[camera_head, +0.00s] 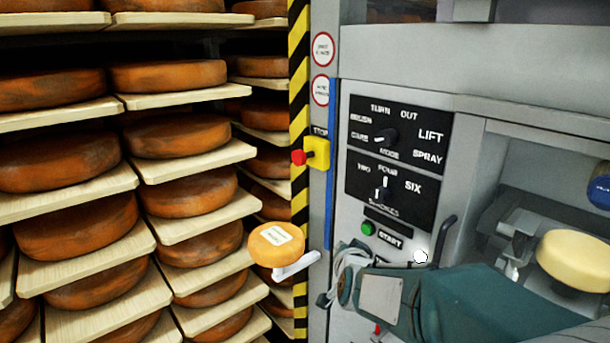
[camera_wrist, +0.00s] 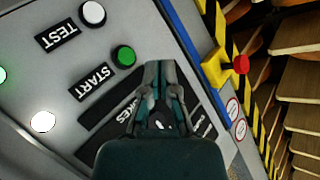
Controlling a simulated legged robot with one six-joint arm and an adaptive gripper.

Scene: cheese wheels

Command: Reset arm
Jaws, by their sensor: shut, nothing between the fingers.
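My arm (camera_head: 480,305), teal, reaches in from the lower right in the camera_head view, in front of the machine's control panel (camera_head: 400,160). In the camera_wrist view my gripper (camera_wrist: 161,66) is shut and empty, with its fingers together. It points at the panel, just right of the green START button (camera_wrist: 124,56) in that picture, and covers part of the black dial plate. I cannot tell whether the fingertips touch the panel. The START button also shows in the camera_head view (camera_head: 367,228), just above the arm.
Shelves of orange cheese wheels (camera_head: 180,136) fill the left. A small labelled cheese (camera_head: 277,244) sits by a white bracket (camera_head: 297,265). A red stop button (camera_head: 299,157) on a yellow box sticks out beside the panel. A pale cheese wheel (camera_head: 575,260) lies inside the machine at right.

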